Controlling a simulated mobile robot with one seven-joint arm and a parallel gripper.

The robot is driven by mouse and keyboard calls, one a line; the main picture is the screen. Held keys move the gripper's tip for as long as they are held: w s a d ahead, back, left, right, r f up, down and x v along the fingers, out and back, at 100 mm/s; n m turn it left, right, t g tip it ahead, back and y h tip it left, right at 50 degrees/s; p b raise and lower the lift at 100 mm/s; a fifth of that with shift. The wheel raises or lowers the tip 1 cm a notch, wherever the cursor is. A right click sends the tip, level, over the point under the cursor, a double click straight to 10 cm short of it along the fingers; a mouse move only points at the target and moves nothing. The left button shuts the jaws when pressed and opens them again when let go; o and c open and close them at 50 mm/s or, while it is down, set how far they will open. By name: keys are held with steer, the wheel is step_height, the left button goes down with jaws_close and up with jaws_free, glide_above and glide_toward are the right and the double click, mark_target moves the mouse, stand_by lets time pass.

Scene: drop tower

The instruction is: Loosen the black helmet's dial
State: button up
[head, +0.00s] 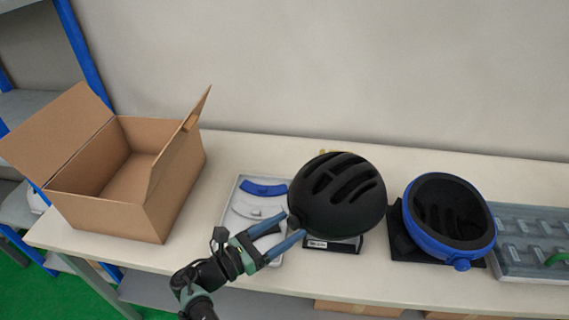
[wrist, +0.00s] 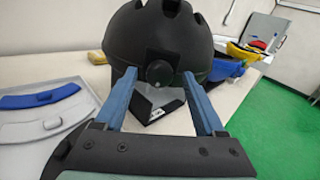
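The black helmet (head: 338,190) rests on a dark stand (head: 335,244) with a white label, near the table's front edge. In the wrist view the helmet (wrist: 160,30) is straight ahead, with its round black dial (wrist: 159,73) on the near rim. My gripper (head: 294,223) is open, reaching in from the lower left at the helmet's rim. In the wrist view the blue fingertips of my gripper (wrist: 159,74) appear on either side of the dial, with a gap showing on each side. I cannot tell whether the tips reach as deep as the dial.
A white tray (head: 235,222) with curved pads lies left of the helmet, partly behind my gripper. An open cardboard box (head: 112,215) stands further left. The wall closes the back.

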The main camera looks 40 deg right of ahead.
steer(key=w+a+b, duration=0.1)
steer(key=a, duration=1.2)
steer(key=shift+b, duration=0.4)
